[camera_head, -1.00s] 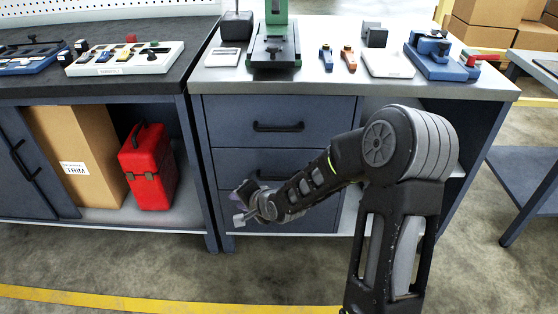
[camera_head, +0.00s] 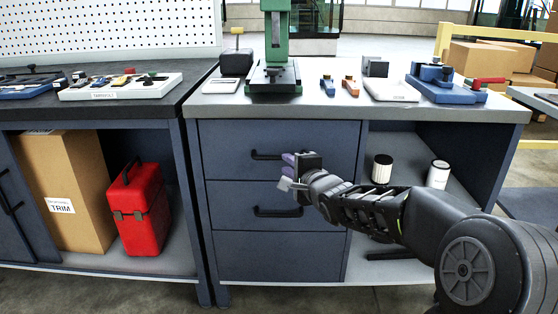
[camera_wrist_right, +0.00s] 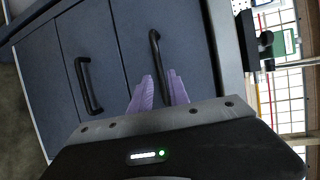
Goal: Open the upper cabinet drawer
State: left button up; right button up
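The upper drawer (camera_head: 235,140) of the grey-blue cabinet is closed. Its black bar handle (camera_head: 265,155) is partly hidden behind my right gripper (camera_head: 290,170). In the right wrist view the upper handle (camera_wrist_right: 155,48) runs down towards the gap between the two purple fingers (camera_wrist_right: 160,90). The fingers are apart, so the right gripper is open. I cannot tell whether they reach around the bar or stop short of it. The middle drawer handle (camera_head: 278,212) is just below the gripper; it also shows in the wrist view (camera_wrist_right: 88,86). My left gripper is not in view.
The worktop (camera_head: 330,108) above carries a green press (camera_head: 276,75), small tools and a blue vise (camera_head: 445,85). An open bay to the right holds two cylinders (camera_head: 382,169). A red toolbox (camera_head: 140,208) and a carton (camera_head: 70,190) stand on the left shelf.

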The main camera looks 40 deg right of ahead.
aim_at(280, 159)
jog(key=b+x, duration=0.1)
jog(key=x, duration=0.2)
jog(key=b+x, duration=0.1)
jog(key=x, duration=0.2)
jog(key=shift+f, duration=0.25)
jog(key=shift+w+d+b, duration=0.15)
jog(key=shift+w+b, duration=0.15)
jog(key=shift+w, duration=0.3)
grip_shut()
dwell(0.6)
